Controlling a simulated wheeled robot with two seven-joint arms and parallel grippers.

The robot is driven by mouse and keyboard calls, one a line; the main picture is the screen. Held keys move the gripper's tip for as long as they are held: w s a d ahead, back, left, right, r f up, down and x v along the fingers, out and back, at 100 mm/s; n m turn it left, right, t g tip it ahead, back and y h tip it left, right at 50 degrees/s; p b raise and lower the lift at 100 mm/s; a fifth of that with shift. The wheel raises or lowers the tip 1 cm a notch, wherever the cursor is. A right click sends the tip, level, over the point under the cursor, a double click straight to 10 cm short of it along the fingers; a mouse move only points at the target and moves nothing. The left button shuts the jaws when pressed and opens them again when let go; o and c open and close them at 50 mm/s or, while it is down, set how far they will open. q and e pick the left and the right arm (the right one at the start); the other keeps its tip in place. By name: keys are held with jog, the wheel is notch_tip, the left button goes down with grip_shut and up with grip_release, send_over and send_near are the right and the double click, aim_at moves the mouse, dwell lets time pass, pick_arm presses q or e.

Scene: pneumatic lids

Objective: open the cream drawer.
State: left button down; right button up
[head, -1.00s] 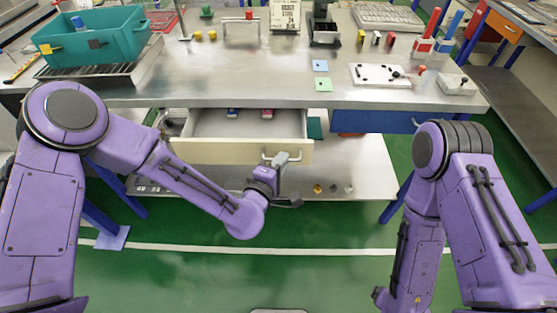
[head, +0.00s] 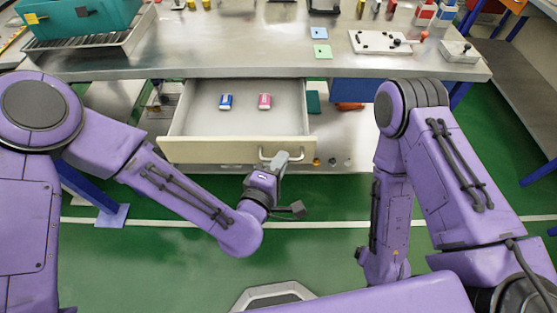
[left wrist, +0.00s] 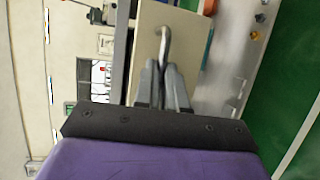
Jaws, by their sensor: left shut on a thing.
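The cream drawer (head: 205,151) is pulled out from under the metal bench, and its inside shows. A blue item (head: 226,102) and a pink item (head: 265,101) lie on the drawer floor. The drawer's metal handle (head: 267,156) is at the right part of its front. My left gripper (head: 285,158) is shut on that handle. In the left wrist view the fingers (left wrist: 164,85) close around the handle bar (left wrist: 165,45) against the cream front. My right arm is folded at the right; its gripper does not show.
The bench top (head: 230,55) above carries a teal bin (head: 75,20), a white tray (head: 380,42) and small blocks. A blue drawer front (head: 355,91) is to the right, under the bench. Green floor lies open in front.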

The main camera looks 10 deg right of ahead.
pick_arm(q)
jog(key=c, duration=1.2)
grip_release()
jog(key=p+v, duration=0.3)
jog(key=v, duration=0.7)
jog(key=shift+s+a+p, duration=0.15)
jog(key=shift+s+p, duration=0.1)
jog(key=shift+p, duration=0.05)
